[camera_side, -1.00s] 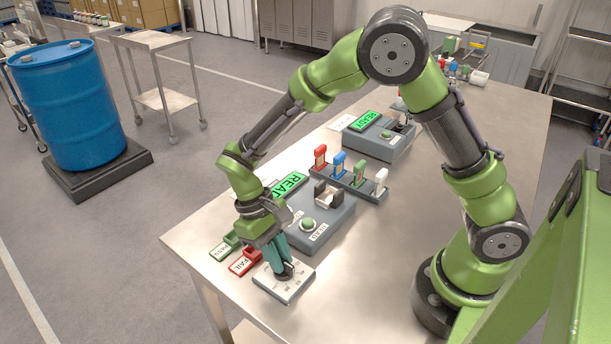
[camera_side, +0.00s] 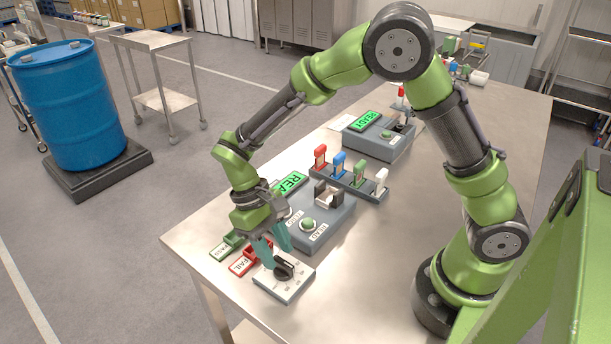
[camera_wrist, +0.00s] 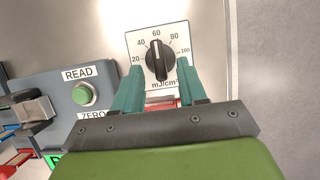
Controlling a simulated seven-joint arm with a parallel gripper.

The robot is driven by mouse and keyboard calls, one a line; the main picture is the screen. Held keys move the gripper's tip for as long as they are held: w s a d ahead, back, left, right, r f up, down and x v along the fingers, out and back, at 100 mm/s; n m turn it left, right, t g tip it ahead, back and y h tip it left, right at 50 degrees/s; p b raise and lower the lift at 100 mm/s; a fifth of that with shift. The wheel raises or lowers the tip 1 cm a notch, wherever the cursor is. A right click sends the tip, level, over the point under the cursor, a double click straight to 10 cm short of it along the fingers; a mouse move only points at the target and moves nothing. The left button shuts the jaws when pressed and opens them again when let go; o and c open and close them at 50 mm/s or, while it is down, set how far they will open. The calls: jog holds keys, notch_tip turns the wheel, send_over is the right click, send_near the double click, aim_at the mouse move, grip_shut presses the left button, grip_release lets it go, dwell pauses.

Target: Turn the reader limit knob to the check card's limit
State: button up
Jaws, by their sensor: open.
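The limit knob (camera_side: 286,268) is black and sits on a white dial plate (camera_side: 268,284) at the table's front corner. In the wrist view the knob (camera_wrist: 157,60) has its white line at about 60, on a scale marked 20, 40, 60, 80 and 100 in mJ/cm². My gripper (camera_side: 274,246) is open and empty, just above the knob. In the wrist view its teal fingers appear on either side of the knob. The reader (camera_side: 330,228) stands behind the dial with a green READY screen, partly hidden by my arm. I cannot make out a limit on any card.
Green PASS (camera_side: 229,245) and red FAIL (camera_side: 244,263) trays lie left of the dial. A rack (camera_side: 345,180) holds red, blue, green and white pieces. A second reader (camera_side: 378,138) stands farther back, its screen reading READY. The table right of the dial is clear.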

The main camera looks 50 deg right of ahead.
jog(key=v, duration=1.5)
